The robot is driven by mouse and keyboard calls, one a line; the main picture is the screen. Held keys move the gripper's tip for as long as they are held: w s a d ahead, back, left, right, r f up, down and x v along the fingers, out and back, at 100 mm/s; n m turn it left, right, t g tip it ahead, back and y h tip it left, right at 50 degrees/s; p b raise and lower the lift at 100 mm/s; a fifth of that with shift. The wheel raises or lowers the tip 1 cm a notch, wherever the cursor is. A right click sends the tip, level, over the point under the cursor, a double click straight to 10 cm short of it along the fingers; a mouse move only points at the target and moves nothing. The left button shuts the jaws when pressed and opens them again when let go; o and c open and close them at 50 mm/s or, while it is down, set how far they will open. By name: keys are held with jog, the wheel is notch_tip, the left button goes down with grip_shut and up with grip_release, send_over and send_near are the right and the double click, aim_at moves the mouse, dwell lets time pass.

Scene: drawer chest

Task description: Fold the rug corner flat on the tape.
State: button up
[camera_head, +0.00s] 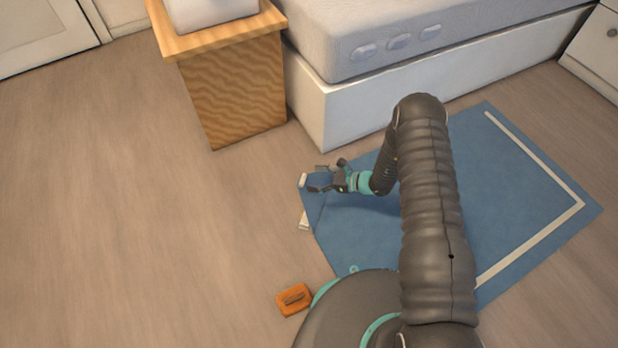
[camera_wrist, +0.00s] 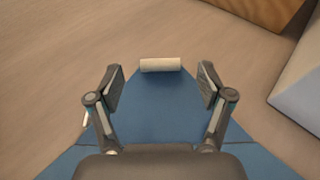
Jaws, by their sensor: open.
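The blue rug (camera_head: 365,240) lies on the wooden floor, and its left corner (camera_wrist: 160,105) narrows to a blunt end in the wrist view. A short whitish strip (camera_wrist: 160,65) sits at that end and also shows in the head view (camera_head: 303,181). I cannot tell whether it lies on the rug or the floor, or how far the corner is raised. A second whitish piece (camera_head: 304,220) shows at the rug's left edge. My gripper (camera_wrist: 161,85) is open and empty, its fingers on either side of the corner. It also shows in the head view (camera_head: 317,179).
A white tape line (camera_head: 545,235) forms an angle on the rug's right part. An orange block (camera_head: 294,299) lies on the floor near my base. A wooden nightstand (camera_head: 235,95) and the bed (camera_head: 330,110) stand behind. Floor at the left is clear.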

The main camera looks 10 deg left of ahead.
jog(key=v, duration=0.8)
jog(key=shift+d, duration=0.35)
jog(key=shift+s+r, duration=0.1)
jog(key=shift+r, duration=0.05)
